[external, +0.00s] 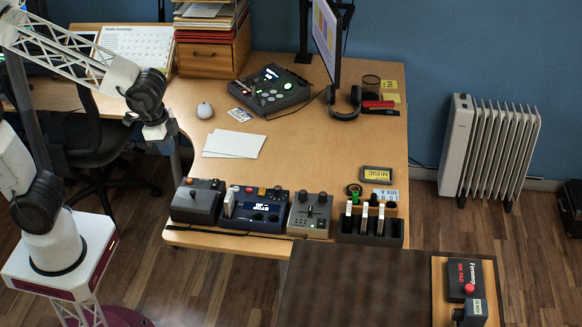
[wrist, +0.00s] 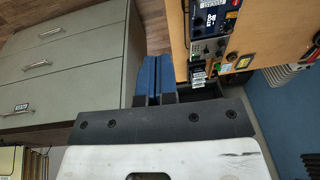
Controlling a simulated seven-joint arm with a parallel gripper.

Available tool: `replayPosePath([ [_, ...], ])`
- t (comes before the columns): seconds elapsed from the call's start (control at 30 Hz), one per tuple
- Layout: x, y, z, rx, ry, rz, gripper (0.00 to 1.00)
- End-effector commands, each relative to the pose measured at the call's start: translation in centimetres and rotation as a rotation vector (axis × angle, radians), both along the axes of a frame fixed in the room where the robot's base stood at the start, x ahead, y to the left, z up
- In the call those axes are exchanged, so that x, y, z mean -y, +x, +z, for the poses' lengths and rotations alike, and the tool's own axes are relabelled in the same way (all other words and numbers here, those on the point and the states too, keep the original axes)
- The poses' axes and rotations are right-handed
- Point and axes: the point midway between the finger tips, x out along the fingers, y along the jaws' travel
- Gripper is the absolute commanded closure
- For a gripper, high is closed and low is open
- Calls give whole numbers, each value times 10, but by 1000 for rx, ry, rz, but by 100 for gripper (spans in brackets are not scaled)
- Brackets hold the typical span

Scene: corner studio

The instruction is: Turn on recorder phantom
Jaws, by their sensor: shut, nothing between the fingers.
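A dark blue box (external: 257,209) with a small lit screen, knobs and a pale lever at its left end stands in the row at the front of the desk. It looks like the recorder, but its phantom control is too small to tell. Part of a blue unit with a lit display (wrist: 212,20) shows at the top right in the wrist view. My gripper (wrist: 157,58) is shut and empty, its two blue fingers side by side. In the external view my wrist is above the desk's left front edge, left of and apart from the row.
A dark-lidded grey box (external: 197,203) stands left of the blue box; a grey knobbed unit (external: 310,215) and a black holder (external: 371,228) stand right. White papers (external: 233,144) lie behind. A monitor (external: 327,38) and black mixer (external: 270,90) stand farther back. Drawers (wrist: 65,65) fill the wrist view's left.

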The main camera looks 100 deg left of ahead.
Motion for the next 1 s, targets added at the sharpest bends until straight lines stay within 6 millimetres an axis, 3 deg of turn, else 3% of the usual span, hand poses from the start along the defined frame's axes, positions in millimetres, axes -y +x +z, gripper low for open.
replayPosePath([
  [0.57, -72, 85, -39, -55, 29, 11, 100],
  [1.0, -136, 140, -83, -96, 45, 14, 100],
])
